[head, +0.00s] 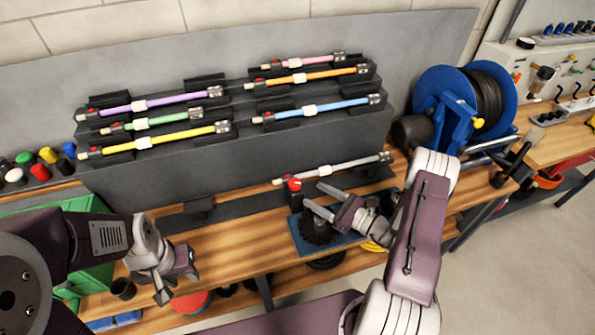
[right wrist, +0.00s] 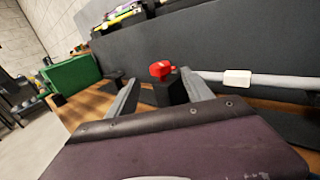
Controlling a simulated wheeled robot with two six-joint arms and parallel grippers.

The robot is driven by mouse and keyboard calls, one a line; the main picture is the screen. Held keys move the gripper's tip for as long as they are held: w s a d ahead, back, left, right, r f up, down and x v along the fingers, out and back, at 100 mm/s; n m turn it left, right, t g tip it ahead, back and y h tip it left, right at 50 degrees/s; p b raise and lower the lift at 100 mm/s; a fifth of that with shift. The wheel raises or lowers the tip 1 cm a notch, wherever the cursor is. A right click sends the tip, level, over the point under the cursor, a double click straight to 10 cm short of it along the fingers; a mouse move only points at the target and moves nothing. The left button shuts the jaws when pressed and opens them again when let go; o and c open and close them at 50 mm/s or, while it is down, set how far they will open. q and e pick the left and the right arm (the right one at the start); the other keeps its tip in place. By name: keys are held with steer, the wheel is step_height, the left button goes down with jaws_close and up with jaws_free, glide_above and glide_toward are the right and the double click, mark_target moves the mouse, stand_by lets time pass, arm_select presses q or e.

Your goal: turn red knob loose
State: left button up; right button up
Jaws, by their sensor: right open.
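The red knob (head: 294,184) sits at the left end of a grey rod (head: 350,165) low in front of the dark rack. In the right wrist view the red knob (right wrist: 161,69) stands on top of a black block (right wrist: 168,93). My right gripper (head: 311,195) is open, its two fingers pointing at the knob from the right. In the wrist view the knob shows between the fingertips (right wrist: 160,77), with a gap on both sides. My left gripper (head: 175,280) hangs over the left part of the bench, away from the knob; its jaw opening is unclear.
A dark stepped rack (head: 240,150) holds several coloured rods. A black round brush (head: 318,228) lies on a blue mat (head: 345,241) under my right gripper. A blue hose reel (head: 450,105) stands at right. A green crate (head: 90,203) is at left. Bare wooden bench (head: 235,245) lies between the grippers.

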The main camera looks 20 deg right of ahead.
mark_target(295, 182)
steer(key=p+x, duration=0.1)
steer(key=x, duration=0.8)
steer(key=shift+p, duration=0.35)
jaws_close()
steer(key=shift+d+f+n+g+y+b, duration=0.15)
steer(key=shift+n+g+y+b, duration=0.15)
steer(key=shift+b, duration=0.2)
steer(key=n+g+y+b, duration=0.3)
steer(key=b, duration=0.1)
steer(key=shift+f+g+b, duration=0.15)
steer(key=shift+g+b, duration=0.15)
steer(key=shift+g, duration=0.1)
steer(key=n+g+y+b, duration=0.1)
steer(key=n+g+b, duration=0.1)
steer(key=shift+g+y, duration=0.3)
steer(key=shift+g, duration=0.1)
steer(key=shift+r+n+g+b, duration=0.25)
steer(key=shift+n+g+b, duration=0.05)
steer(key=shift+b, duration=0.2)
